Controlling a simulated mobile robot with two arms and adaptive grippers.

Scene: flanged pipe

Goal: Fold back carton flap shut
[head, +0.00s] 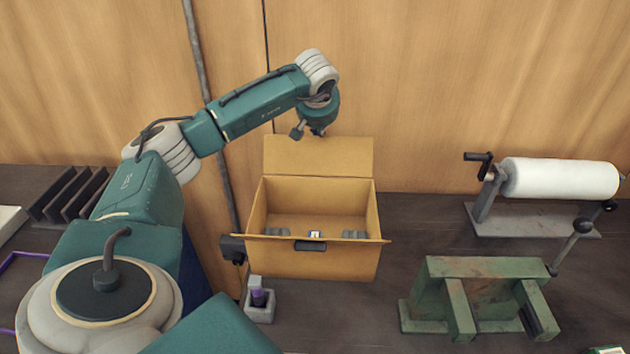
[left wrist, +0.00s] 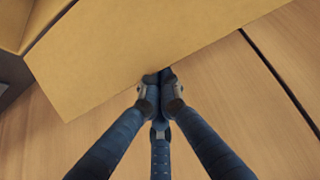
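The brown carton (head: 265,255) stands open on the bench in the head view. Its back flap (head: 318,157) stands up at the rear, leaning away from the opening. The flap also fills the upper part of the left wrist view (left wrist: 150,40). My left gripper (head: 309,133) is just above and behind the flap's top edge, pointing down. In the left wrist view its dark fingers (left wrist: 160,78) are drawn together with tips at the flap's edge; I cannot tell whether they touch it. Several grey parts (head: 355,235) lie inside the carton. My right gripper is not in view.
A green vise-like fixture (head: 475,285) and a white roll on a stand (head: 560,178) are to the right. A small holder with a purple item (head: 259,300) stands before the carton's left corner. A wooden wall (head: 450,80) rises behind.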

